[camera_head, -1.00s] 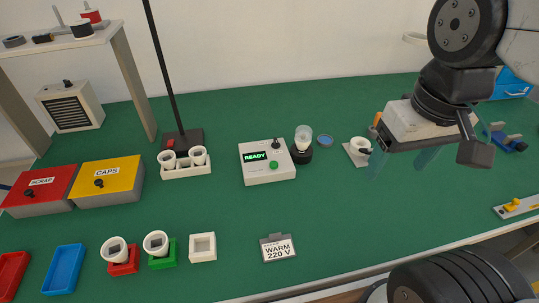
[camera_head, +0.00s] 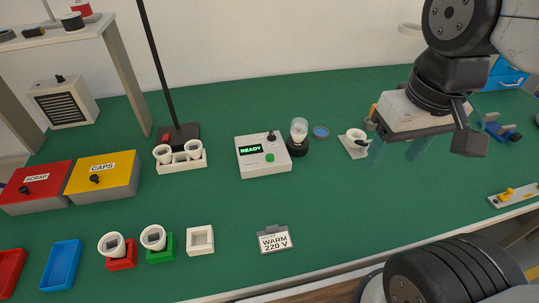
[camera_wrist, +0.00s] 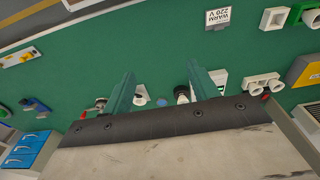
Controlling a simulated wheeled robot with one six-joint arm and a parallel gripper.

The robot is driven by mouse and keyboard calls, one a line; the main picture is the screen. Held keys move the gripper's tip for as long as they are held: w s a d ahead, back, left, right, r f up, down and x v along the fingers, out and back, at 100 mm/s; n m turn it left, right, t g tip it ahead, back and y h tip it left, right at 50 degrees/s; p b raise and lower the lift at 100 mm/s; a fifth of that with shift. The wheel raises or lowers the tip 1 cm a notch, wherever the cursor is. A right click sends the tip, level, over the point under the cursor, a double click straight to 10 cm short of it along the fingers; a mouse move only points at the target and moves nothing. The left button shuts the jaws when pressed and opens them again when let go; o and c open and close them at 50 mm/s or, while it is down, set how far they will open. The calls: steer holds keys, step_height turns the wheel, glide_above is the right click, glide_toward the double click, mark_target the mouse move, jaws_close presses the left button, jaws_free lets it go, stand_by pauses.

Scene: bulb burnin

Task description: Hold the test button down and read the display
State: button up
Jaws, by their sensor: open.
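The tester (camera_head: 262,155) is a white box on the green bench. Its display (camera_head: 251,149) reads READY in green. A green round button (camera_head: 270,157) sits on its top, with a dark knob behind it. A clear bulb (camera_head: 299,128) stands upright in a black socket right beside the tester. My gripper (camera_head: 399,150) is open and empty, above the bench to the right of the tester and apart from it. In the wrist view my gripper's two greenish fingers (camera_wrist: 160,95) stand wide apart, and the tester (camera_wrist: 207,82) is partly hidden behind one finger.
A white socket on a plate (camera_head: 354,146) lies between the tester and my gripper. A sign reading WARM 220 V (camera_head: 274,240) stands in front. Left are a rack of white sockets (camera_head: 181,164), a yellow CAPS box (camera_head: 102,177) and a red SCRAP box (camera_head: 36,188).

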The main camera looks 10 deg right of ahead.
jaws_close()
stand_by(1.5)
